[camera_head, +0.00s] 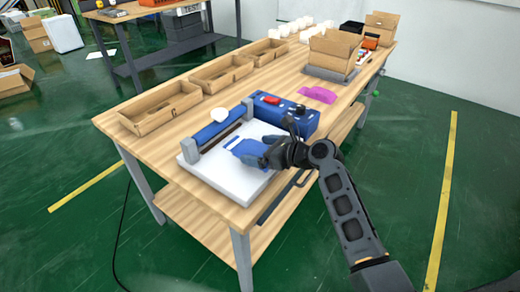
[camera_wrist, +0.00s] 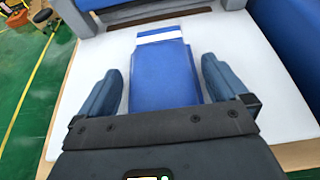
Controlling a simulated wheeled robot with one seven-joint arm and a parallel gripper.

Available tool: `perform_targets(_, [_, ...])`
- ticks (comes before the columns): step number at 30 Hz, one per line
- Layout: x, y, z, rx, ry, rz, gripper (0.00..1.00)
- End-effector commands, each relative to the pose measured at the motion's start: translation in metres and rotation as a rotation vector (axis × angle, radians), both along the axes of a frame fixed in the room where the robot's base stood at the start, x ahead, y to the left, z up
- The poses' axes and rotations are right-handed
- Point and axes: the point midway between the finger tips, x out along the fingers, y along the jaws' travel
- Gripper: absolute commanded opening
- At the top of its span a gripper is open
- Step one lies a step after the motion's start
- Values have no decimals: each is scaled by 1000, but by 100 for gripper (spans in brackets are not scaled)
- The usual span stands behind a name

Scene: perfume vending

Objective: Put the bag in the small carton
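A flat blue bag (camera_wrist: 163,70) with a white stripe at its far end lies on a white plate in the wrist view. In the head view the bag (camera_head: 233,140) shows partly, just beyond my fingers, on the white bed of a blue machine. My gripper (camera_wrist: 161,68) is open, with one blue finger on each side of the bag and gaps between. In the head view my gripper (camera_head: 252,153) is low over the plate. An open cardboard carton (camera_head: 333,50) stands on a grey platform at the back right. The near end of the bag is hidden by my gripper.
Several shallow cardboard trays, such as this one (camera_head: 160,106), line the table's left edge. A pink sheet (camera_head: 318,95) lies between the machine and the carton. Small white items stand behind.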

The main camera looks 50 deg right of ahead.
Motion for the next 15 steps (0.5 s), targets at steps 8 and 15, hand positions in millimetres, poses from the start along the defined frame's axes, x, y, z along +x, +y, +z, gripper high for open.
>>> perform_targets(8, [-3, 0, 3, 1, 0, 0, 100])
perform_targets(15, [-39, -1, 18, 1, -1, -3, 100])
